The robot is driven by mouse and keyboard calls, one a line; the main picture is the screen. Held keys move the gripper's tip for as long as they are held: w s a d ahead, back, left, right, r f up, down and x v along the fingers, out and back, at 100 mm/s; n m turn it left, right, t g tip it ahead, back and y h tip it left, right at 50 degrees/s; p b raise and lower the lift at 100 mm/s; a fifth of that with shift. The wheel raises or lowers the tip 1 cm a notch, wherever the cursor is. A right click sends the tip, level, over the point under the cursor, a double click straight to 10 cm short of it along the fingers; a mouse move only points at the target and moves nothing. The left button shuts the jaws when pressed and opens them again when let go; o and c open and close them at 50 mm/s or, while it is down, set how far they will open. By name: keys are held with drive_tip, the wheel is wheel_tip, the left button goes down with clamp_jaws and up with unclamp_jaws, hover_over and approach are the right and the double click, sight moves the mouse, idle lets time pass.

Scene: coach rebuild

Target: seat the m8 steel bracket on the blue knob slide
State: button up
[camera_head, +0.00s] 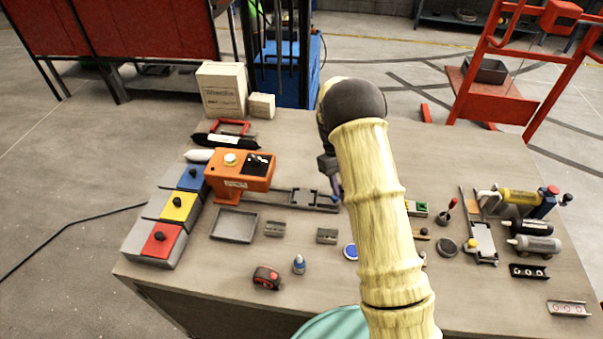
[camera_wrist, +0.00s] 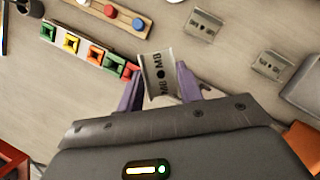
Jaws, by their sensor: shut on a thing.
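The steel bracket (camera_wrist: 158,78), marked M8, is between the purple fingers of my gripper (camera_wrist: 163,90) in the wrist view. My gripper is shut on it, with the marked face showing. In the head view my gripper (camera_head: 335,190) is mostly hidden by my arm and hangs near the right end of a dark rail (camera_head: 290,198) running from an orange machine (camera_head: 240,178). I cannot tell for sure which part is the blue knob slide. Two similar brackets (camera_head: 275,229) (camera_head: 326,236) lie loose on the bench; they also show in the wrist view (camera_wrist: 268,65) (camera_wrist: 205,24).
A grey tray (camera_head: 213,228) and red, yellow and blue lidded bins (camera_head: 160,240) stand left. A coloured block strip (camera_wrist: 85,52) and a wooden board with pegs (camera_wrist: 125,17) lie near my gripper. A second rail (camera_head: 468,215) and bottles (camera_head: 530,227) are right.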

drive_tip(key=w+a+f+n+t+h+p, duration=0.1)
drive_tip(key=w+a+n+t+h+p, duration=0.1)
drive_tip(key=w+a+n+t+p, duration=0.2)
drive_tip(key=a+n+p, duration=0.3)
drive_tip(key=a+n, duration=0.3)
drive_tip(key=a, duration=0.1)
drive_tip(key=shift+w+a+p, duration=0.2)
drive_tip(key=shift+a+p, duration=0.1)
drive_tip(key=shift+f, duration=0.15)
drive_tip(key=b, duration=0.2)
hover_over(307, 198)
drive_tip(key=a, duration=0.2)
drive_tip(key=shift+w+d+f, duration=0.1)
drive_tip(key=shift+f, duration=1.1)
drive_tip(key=shift+d+f, duration=0.1)
drive_tip(key=shift+f, duration=1.05)
drive_tip(key=shift+f+b, duration=1)
drive_tip(key=shift+b, duration=0.7)
drive_tip(key=o, duration=1.5)
